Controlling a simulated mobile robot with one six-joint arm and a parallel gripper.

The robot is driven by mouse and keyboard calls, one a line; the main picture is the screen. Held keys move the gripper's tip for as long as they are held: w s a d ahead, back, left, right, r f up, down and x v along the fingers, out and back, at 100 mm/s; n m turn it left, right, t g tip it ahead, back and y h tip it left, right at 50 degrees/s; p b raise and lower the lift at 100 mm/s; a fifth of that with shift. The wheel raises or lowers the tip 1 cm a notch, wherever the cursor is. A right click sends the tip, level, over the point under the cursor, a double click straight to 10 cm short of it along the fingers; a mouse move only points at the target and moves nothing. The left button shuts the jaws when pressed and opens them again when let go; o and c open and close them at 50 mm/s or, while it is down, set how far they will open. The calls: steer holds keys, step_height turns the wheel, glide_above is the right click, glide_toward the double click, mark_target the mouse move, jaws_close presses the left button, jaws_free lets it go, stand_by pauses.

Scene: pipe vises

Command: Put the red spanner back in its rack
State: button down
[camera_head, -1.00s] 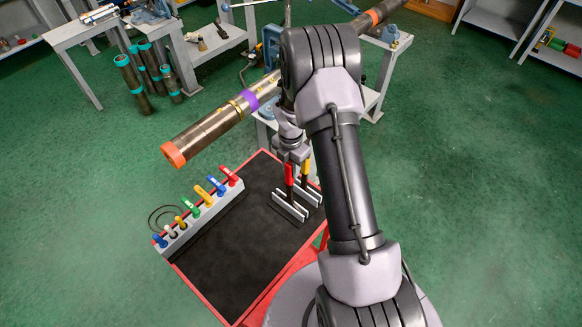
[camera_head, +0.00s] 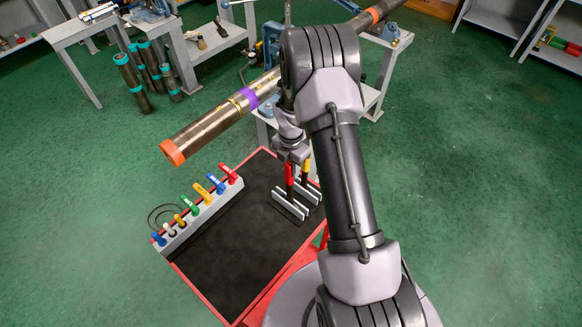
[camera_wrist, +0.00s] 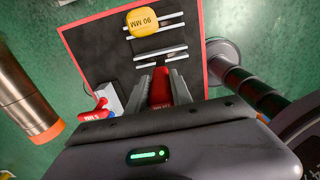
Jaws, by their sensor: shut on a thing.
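The red spanner (camera_head: 289,177) hangs upright below my gripper (camera_head: 292,156) over the cart. Its dark shaft reaches down to the nearer pair of pale plates of the rack (camera_head: 286,208); I cannot tell how deep it sits between them. In the wrist view my gripper (camera_wrist: 163,82) is shut on the red handle (camera_wrist: 161,90). A yellow-handled spanner (camera_head: 306,166) stands in the farther pair of plates, close beside the gripper. Its yellow top, marked 90 MM, shows in the wrist view (camera_wrist: 143,24).
A grey block (camera_head: 207,213) with several coloured handles lines the left edge of the red-rimmed cart (camera_head: 233,262). The dark cart top between is clear. A long pipe with an orange end (camera_head: 206,132) juts out over the floor behind the cart.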

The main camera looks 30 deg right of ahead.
steer(key=shift+f+b, duration=0.3)
stand_by(0.5)
steer(key=c, duration=1.1)
jaws_free()
steer(key=shift+o, duration=0.2)
step_height(320, 180, up, 18)
steer(key=p, duration=0.1)
steer(key=shift+f, duration=0.25)
steer(key=shift+a, duration=0.1)
